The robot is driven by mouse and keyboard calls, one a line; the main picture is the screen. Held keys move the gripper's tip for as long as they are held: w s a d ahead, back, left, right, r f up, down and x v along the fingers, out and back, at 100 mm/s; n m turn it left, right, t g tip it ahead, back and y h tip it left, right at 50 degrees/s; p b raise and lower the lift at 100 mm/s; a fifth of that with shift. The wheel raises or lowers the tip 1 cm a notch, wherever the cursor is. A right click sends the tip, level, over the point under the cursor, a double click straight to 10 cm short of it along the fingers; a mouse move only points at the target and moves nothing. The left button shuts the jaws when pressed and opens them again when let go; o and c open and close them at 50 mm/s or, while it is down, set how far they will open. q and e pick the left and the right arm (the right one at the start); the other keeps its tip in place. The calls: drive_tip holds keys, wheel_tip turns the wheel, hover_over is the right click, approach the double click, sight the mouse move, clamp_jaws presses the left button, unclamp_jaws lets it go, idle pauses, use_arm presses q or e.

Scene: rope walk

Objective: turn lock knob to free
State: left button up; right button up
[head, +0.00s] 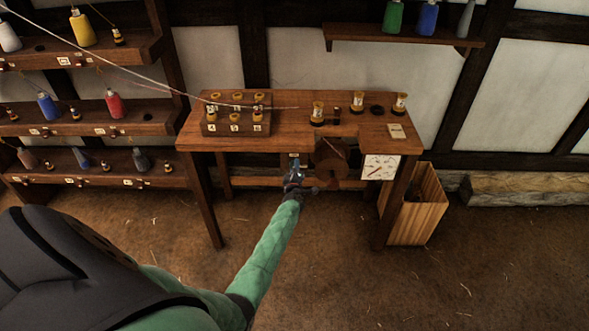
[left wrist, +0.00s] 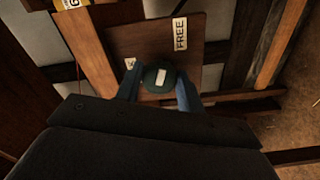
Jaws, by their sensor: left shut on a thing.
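My left gripper (head: 293,180) reaches to the front of the wooden bench, just below its top edge. In the left wrist view the two blue fingers (left wrist: 159,92) are shut on a round dark green lock knob (left wrist: 152,77) with a white mark on its face. The knob sits on a brown wooden plate (left wrist: 140,41). A label reading FREE (left wrist: 181,34) is on the plate, above and right of the knob. A smaller white label (left wrist: 130,63), too small to read, is left of it. In the head view the gripper hides the knob. My right gripper is not in view.
The bench (head: 290,141) carries a numbered block (head: 236,116) with several bobbins, and more bobbins at right. A round brown wheel (head: 330,158) and a white dial (head: 380,167) are right of my gripper. A wooden bin (head: 424,205) stands at right. Spool shelves are at left.

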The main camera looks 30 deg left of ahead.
use_arm(q)
drive_tip(key=shift+d+f, duration=0.1)
drive_tip(key=o, duration=0.9)
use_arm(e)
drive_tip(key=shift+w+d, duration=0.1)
use_arm(q)
drive_tip(key=shift+o, duration=0.2)
drive_tip(key=b+v, duration=0.1)
drive_tip(key=v, duration=0.6)
drive_tip(key=shift+s+d, duration=0.2)
drive_tip(key=shift+s, duration=0.1)
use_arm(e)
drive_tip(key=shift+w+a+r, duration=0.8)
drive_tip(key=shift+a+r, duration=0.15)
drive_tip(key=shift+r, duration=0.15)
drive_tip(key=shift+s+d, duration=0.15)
